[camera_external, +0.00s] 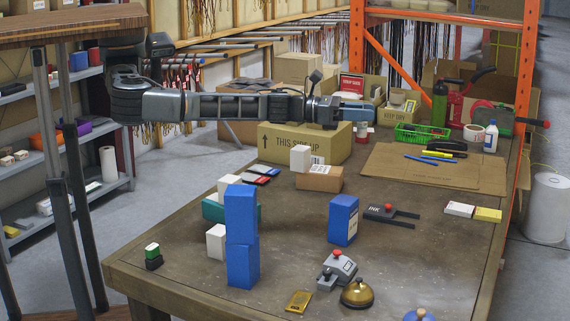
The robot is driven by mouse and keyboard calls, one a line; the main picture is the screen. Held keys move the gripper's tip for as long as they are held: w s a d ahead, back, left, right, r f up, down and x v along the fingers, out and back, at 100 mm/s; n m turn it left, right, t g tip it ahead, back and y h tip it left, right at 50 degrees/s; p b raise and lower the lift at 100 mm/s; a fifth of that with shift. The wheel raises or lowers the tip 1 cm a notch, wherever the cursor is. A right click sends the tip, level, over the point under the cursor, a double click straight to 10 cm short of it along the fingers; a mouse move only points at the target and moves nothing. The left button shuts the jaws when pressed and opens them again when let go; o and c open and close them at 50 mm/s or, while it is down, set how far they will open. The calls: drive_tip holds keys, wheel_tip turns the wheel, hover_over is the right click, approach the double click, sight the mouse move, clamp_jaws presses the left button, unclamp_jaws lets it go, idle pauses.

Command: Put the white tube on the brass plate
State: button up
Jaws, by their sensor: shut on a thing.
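My gripper (356,113) is high over the far part of the bench, with its blue-grey jaws reaching right. A small white tube with a red band (362,131) shows just below the jaws, and my gripper is shut on it. Its upper end is hidden by the jaws. The brass plate (298,302) is a small flat golden piece lying at the near edge of the bench, left of a brass bell (357,294). Nothing is seen on the plate. My gripper is far behind it and apart from it.
Another blue box (343,220) is farther back. Cartons (305,146) and a green basket (421,134) fill the far side. The mid-right bench is mostly clear.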

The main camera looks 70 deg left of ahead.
drive_tip(key=s+d+f+y+b, duration=0.1)
drive_tip(key=s+d+f+b, duration=0.5)
drive_tip(key=s, duration=0.6)
drive_tip(key=s+d+f+n+b, duration=0.1)
drive_tip(key=s+d+f+b, duration=0.3)
drive_tip(key=s+d, duration=0.55)
drive_tip(key=s+d+f+y+b, duration=0.1)
drive_tip(key=s+d+f+b, duration=0.45)
drive_tip(key=s, duration=0.75)
drive_tip(key=b, duration=0.1)
hover_over(294, 307)
wheel_tip(294, 307, down, 12)
drive_tip(key=f, duration=0.1)
drive_tip(key=shift+f+t+b, duration=0.4)
drive_tip(key=shift+f+b, duration=0.25)
drive_tip(key=shift+f, duration=0.95)
drive_tip(key=shift+f, duration=0.1)
